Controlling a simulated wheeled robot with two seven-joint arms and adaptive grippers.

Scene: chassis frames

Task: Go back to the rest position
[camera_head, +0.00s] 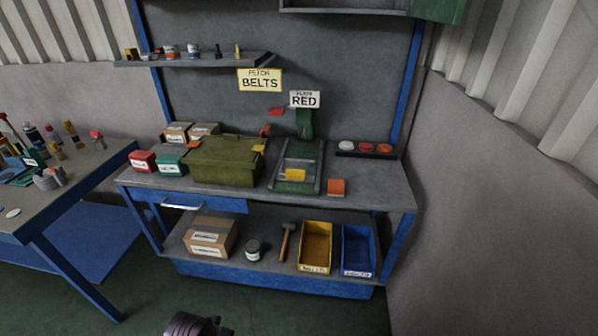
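Neither of my gripper's fingers shows in the head view. A dark rounded part, which looks like a piece of my own arm, pokes in at the bottom edge left of centre; no fingertips can be made out on it. The workbench (365,190) stands ahead against a grey back panel, apart from that dark part. A green floor lies between them.
On the bench are an olive box (222,160), a green frame-like fixture (297,186), an orange block (336,187) and a dark tray (347,153) with round pieces. Yellow (316,240) and blue (356,250) bins sit below. A cluttered table (80,160) stands left, a wall right.

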